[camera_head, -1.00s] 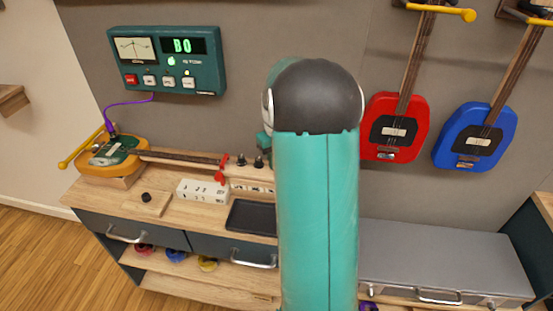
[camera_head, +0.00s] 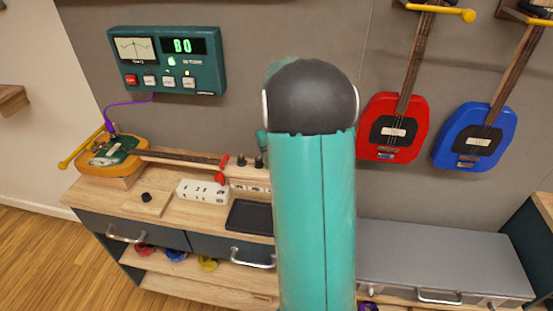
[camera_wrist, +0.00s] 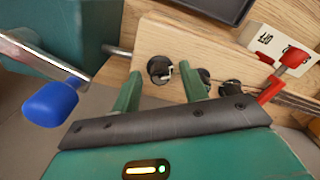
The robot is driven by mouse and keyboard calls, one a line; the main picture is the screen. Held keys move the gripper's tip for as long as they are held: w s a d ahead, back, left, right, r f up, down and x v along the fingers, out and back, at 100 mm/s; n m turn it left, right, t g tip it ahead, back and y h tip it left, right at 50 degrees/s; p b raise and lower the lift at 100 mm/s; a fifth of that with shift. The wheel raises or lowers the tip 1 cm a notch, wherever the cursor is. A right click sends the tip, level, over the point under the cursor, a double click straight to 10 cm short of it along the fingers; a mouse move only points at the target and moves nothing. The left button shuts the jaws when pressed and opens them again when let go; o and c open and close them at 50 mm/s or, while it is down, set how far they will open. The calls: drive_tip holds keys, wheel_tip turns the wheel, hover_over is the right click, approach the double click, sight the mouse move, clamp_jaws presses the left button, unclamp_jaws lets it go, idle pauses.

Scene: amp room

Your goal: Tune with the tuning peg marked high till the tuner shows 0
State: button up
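The teal tuner (camera_head: 167,60) on the wall shows a green readout that looks like "B0" or "80", beside a needle dial (camera_head: 134,49). The orange and green instrument (camera_head: 112,155) lies on the bench, its neck pointing right. In the wrist view my gripper (camera_wrist: 160,85) is open, its two green fingers on either side of a black tuning peg (camera_wrist: 160,68), with gaps visible. Two more dark pegs (camera_wrist: 203,76) (camera_wrist: 230,88) sit right of it on the wooden headstock (camera_wrist: 200,45). No peg's marking is readable.
A red clamp-like part (camera_wrist: 285,72) and a white marked block (camera_wrist: 275,45) are near the headstock. A blue-tipped metal rod (camera_wrist: 50,102) lies left of my gripper. A black tray (camera_head: 250,216) is on the bench. Red (camera_head: 393,128) and blue (camera_head: 475,135) instruments hang right.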

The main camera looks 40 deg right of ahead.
wheel_tip(320, 180, up, 14)
drive_tip(key=shift+f, duration=0.15)
idle(0.6)
drive_tip(key=shift+a, duration=0.1)
drive_tip(key=s+a+r+n+t, duration=0.1)
drive_tip(key=s+a+r, duration=0.2)
drive_tip(key=a, duration=0.7)
drive_tip(key=s+a+r+n+t, duration=0.1)
drive_tip(key=s+a+r+t, duration=0.15)
drive_tip(key=a, duration=0.65)
drive_tip(key=s+a+f+n+t, duration=0.2)
drive_tip(key=s+a+f, duration=0.2)
drive_tip(key=s+a, duration=0.7)
drive_tip(key=shift+s+a+f, duration=0.15)
drive_tip(key=shift+s+a, duration=0.1)
drive_tip(key=shift+a, duration=0.45)
